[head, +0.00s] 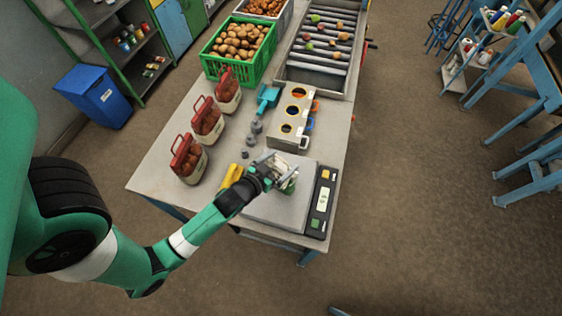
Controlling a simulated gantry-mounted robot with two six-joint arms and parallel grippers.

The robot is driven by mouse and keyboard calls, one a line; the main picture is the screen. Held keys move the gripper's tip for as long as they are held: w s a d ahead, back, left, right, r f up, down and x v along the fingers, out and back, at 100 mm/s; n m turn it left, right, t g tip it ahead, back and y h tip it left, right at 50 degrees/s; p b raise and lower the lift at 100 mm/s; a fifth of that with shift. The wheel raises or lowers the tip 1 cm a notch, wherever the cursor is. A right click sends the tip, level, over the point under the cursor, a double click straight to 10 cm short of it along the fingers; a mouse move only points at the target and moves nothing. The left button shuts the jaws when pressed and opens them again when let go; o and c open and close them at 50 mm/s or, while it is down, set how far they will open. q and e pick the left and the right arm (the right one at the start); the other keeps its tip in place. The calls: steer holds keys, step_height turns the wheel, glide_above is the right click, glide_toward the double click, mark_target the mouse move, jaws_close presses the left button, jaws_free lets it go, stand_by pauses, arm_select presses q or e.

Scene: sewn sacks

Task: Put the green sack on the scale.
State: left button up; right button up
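The scale has a flat grey platform (272,213) at the table's near right end, with a dark panel (322,203) of yellow and green keys on its right. My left gripper (283,171) is over the back part of the platform. A small pale and green thing, which looks like the green sack (289,186), shows at its fingers, mostly hidden by them. I cannot tell whether the fingers grip it, or whether it touches the platform. My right gripper is not in view.
Several red-handled bags of brown produce (207,122) stand along the table's left side. Grey weights (254,128), a teal scoop (267,98) and a box with round holes (293,112) stand behind the scale. A green crate (238,48) and a roller tray (318,50) are farther back.

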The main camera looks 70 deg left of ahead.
arm_select(q)
steer(key=shift+r+p, duration=0.3)
steer(key=b+v, duration=0.2)
steer(key=v, duration=1)
